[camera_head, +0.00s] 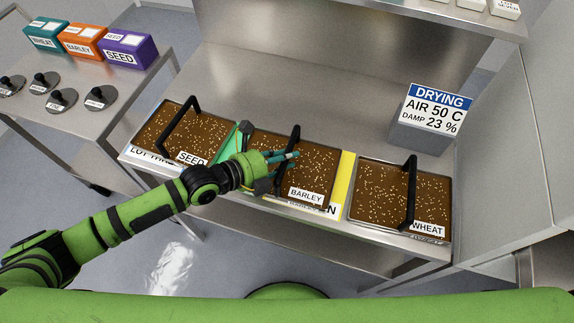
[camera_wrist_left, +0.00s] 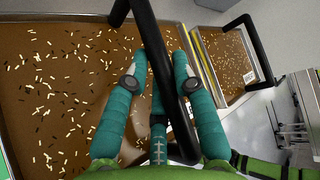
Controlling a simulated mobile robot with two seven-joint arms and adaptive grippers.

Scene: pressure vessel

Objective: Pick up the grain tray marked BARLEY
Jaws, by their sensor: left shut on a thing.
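The grain tray marked BARLEY (camera_head: 316,169) sits in the middle of the steel bench, filled with brown grain with pale specks. A black handle arches over it. My left gripper (camera_head: 294,155) comes in from the left over this tray and is shut on its handle. In the left wrist view, the teal fingers (camera_wrist_left: 157,65) lie on both sides of the black handle (camera_wrist_left: 172,85), with the grain of the tray (camera_wrist_left: 60,90) below. The tray appears to rest on the bench. My right gripper is not in view.
The SEED tray (camera_head: 205,127) stands to the left and the WHEAT tray (camera_head: 375,190) to the right, both with black handles. A DRYING sign (camera_head: 436,110) stands at the back right. A side table (camera_head: 130,85) at the left bears coloured boxes and dark round lids.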

